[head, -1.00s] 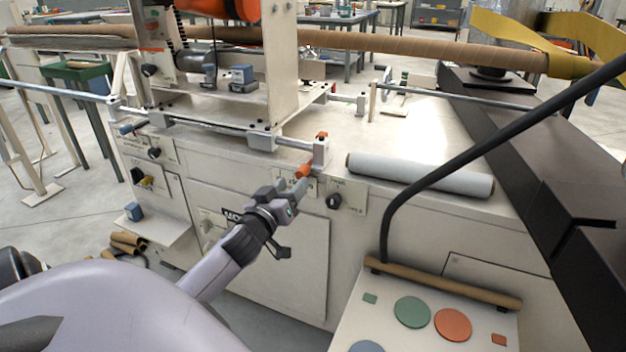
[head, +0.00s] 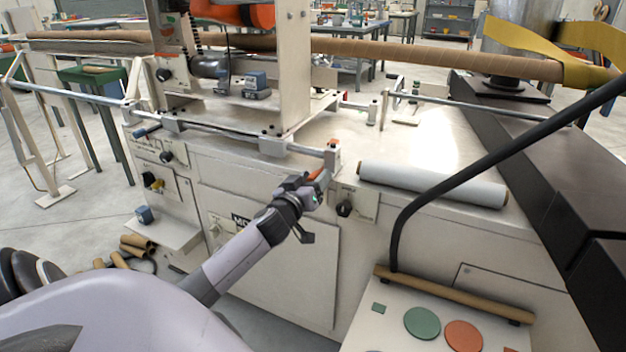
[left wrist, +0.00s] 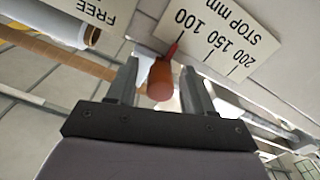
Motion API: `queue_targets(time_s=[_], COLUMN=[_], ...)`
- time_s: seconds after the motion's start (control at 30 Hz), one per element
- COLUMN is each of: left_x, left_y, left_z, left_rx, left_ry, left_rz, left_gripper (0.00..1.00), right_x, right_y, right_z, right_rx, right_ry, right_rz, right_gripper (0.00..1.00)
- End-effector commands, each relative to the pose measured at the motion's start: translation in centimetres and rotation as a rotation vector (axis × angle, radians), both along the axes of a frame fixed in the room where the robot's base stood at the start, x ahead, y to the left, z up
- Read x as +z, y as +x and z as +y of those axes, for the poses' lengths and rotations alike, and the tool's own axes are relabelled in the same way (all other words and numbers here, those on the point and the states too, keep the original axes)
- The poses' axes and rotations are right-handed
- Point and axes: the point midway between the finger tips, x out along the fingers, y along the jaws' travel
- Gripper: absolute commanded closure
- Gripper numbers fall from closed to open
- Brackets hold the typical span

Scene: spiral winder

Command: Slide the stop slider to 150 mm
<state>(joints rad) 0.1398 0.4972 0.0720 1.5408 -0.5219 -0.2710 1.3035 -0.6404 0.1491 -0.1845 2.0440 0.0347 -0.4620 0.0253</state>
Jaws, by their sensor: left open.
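The stop slider's orange handle (head: 314,174) is at the front edge of the machine, below a white end block (head: 332,157). In the left wrist view the orange handle (left wrist: 160,80) lies between my left gripper's fingers (left wrist: 160,90), which stand open on both sides of it. A red pointer (left wrist: 172,50) sticks out beyond the handle toward the STOP mm scale plate (left wrist: 222,45), near the 100 end. The plate reads 100, 150 and 200. In the head view my left gripper (head: 318,187) partly covers the handle. My right gripper is not in view.
A FREE label plate (left wrist: 95,12) is beside the scale. A black knob (head: 344,208) sits on the front panel right of my gripper. A white roll (head: 432,185) lies on the machine top. A panel with coloured discs (head: 422,323) is at lower right.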

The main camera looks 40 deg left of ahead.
Motion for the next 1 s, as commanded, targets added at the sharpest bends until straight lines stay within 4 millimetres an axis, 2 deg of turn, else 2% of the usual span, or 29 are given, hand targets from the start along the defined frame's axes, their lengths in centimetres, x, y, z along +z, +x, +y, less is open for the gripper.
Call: queue_targets(time_s=[0.03,0.17,0.2,0.37,0.6,0.9,0.93,1.0], left_x=[0.0,0.0,0.0,0.0,0.0,0.0,0.0,0.0], left_y=[0.0,0.0,0.0,-0.1,-1.2,-1.3,-1.2,-1.2], left_z=[0.0,0.0,0.0,0.3,3.6,3.9,3.8,3.8], left_rx=[0.000,0.000,0.000,0.001,0.001,0.000,0.000,0.000], left_ry=[0.000,0.000,0.000,0.000,-0.001,-0.001,-0.001,-0.001], left_rz=[0.000,0.000,0.000,0.001,0.002,-0.001,-0.001,-0.001], left_gripper=[0.51,0.94,1.00,1.00,1.00,1.00,0.71,0.48], right_x=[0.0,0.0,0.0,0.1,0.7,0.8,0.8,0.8], right_y=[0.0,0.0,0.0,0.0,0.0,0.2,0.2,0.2], right_z=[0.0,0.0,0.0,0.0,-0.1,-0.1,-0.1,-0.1], right_rx=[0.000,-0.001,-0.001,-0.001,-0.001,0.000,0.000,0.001], right_ry=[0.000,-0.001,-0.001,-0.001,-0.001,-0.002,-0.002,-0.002], right_rz=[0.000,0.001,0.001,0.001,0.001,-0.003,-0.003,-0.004], right_gripper=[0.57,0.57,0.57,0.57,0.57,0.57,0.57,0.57])
